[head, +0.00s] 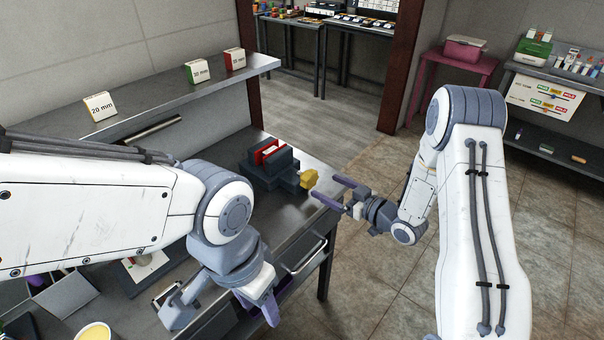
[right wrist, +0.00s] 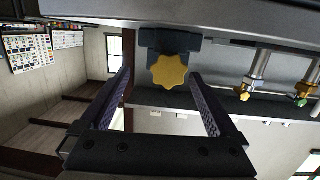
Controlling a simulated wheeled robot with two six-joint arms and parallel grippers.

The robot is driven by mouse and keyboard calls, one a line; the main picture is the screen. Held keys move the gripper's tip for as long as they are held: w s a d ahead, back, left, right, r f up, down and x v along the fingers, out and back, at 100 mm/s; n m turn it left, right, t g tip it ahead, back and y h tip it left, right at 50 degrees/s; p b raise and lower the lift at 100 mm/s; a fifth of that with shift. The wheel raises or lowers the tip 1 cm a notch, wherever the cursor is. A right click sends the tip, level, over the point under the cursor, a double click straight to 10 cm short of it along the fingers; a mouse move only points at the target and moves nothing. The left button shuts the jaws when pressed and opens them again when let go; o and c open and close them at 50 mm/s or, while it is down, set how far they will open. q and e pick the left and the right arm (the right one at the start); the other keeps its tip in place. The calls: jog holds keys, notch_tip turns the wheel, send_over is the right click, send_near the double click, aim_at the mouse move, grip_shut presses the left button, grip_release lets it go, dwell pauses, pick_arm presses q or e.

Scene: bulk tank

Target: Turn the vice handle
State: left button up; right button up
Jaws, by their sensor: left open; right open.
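A dark blue-grey vice (head: 262,180) stands on the metal workbench with a red block (head: 268,150) at its jaws. Its yellow lobed handle (head: 308,180) faces right, near the bench's edge. My right gripper (head: 334,190) is open and empty, its purple fingers pointing at the handle from the right with a small gap. In the right wrist view the handle (right wrist: 168,70) shows ahead, between the two fingertips; I see no contact. My left gripper (head: 225,302) is open over the near part of the bench, away from the vice; its arm partly hides the bench.
Open tiled floor lies to the right. The right wrist view also shows two metal fittings (right wrist: 258,72) right of the handle.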

aim_at(301, 174)
jog(key=shift+s+a+r+t+y, duration=0.15)
jog(key=shift+s+y, duration=0.15)
jog(key=shift+y, duration=0.25)
jog(key=shift+s+a+r+t+y, duration=0.15)
jog(key=shift+s+y, duration=0.1)
jog(key=shift+y, duration=0.3)
jog(key=p+x, duration=0.2)
jog(key=x, duration=0.8)
jog(key=shift+d+f, duration=0.1)
jog(key=shift+f, duration=0.05)
jog(key=shift+c, duration=0.2)
jog(key=c, duration=1.3)
jog(key=n+b, duration=0.3)
jog(key=shift+f+b, duration=0.2)
jog(key=shift+b, duration=0.2)
jog(key=n+b, duration=0.4)
jog(key=shift+s+r, duration=0.1)
jog(key=shift+r, duration=0.05)
